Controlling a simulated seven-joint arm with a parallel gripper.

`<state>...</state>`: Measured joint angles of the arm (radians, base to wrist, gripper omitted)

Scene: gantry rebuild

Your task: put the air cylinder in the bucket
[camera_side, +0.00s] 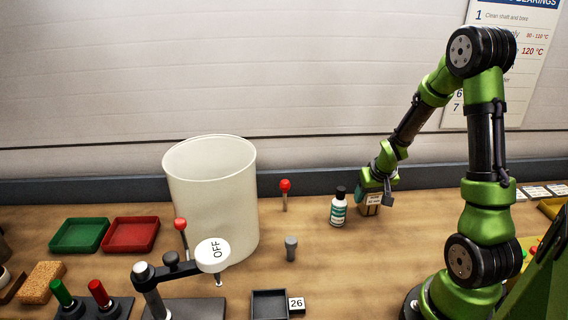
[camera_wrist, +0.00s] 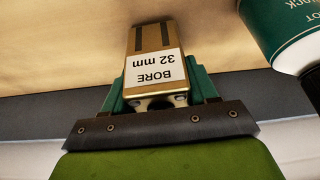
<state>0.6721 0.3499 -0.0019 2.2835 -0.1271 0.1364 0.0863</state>
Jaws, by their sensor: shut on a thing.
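The air cylinder (camera_wrist: 149,37) is a tan-gold block with dark stripes and a white label reading "BORE 32 mm". My gripper (camera_wrist: 160,95) is shut on it, with a teal finger on each side in the wrist view. In the side view my gripper (camera_side: 376,186) is low at the right of the bench, and the cylinder (camera_side: 371,209) shows beneath it at the bench top. I cannot tell if it touches the wood. The bucket (camera_side: 212,200) is a tall off-white open container left of centre, well to the left of my gripper.
A white and teal bottle (camera_side: 338,210) with a black cap stands just left of my gripper. A red-knobbed lever (camera_side: 285,190) and a grey knob (camera_side: 291,247) stand between it and the bucket. Green (camera_side: 80,235) and red (camera_side: 131,234) trays lie left.

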